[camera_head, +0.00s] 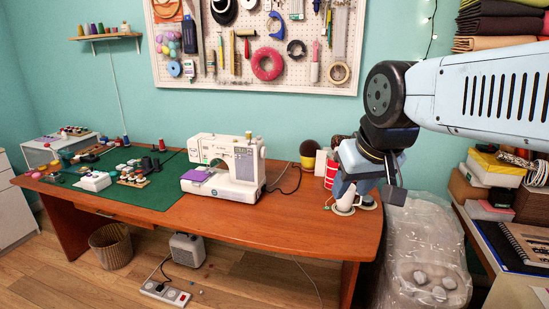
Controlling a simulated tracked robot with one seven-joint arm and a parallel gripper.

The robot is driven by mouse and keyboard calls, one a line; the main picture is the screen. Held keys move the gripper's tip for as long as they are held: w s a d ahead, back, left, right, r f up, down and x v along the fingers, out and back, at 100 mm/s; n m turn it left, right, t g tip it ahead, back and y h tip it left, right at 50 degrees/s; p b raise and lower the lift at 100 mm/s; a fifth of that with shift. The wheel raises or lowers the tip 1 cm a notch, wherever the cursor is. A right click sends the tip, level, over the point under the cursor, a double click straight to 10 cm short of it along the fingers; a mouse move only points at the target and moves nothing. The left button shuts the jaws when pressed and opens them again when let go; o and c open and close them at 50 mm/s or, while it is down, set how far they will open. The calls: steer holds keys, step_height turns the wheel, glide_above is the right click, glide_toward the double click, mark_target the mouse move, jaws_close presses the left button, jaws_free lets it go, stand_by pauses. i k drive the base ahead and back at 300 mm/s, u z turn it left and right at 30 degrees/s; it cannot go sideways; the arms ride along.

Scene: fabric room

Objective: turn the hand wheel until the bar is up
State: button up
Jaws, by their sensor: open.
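A white sewing machine (243,185) stands upright on the brown wooden table. Its hand wheel is at the right end of the machine's upper body (262,153), seen nearly edge-on and small. The needle bar is on the left part of the machine, too small to make out, so I cannot tell how high it sits. A purple cloth (196,175) lies at the machine's left end. My gripper (346,203) points down over the right end of the table, open, well to the right of the machine and apart from the wheel. I see nothing held in it.
A red-and-white cup (330,174) and a dark round object (308,152) stand between the machine and my gripper. A black cord (287,189) runs from the machine's right side. A green mat (150,192) with sewing items covers the left. The table's front right is clear.

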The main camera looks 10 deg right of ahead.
mark_target(263, 153)
steer(key=u, duration=0.2)
steer(key=i, duration=0.85)
steer(key=z, duration=0.15)
steer(key=k, duration=1.1)
steer(key=u, duration=0.75)
steer(key=i, duration=1.4)
steer(key=z, duration=0.6)
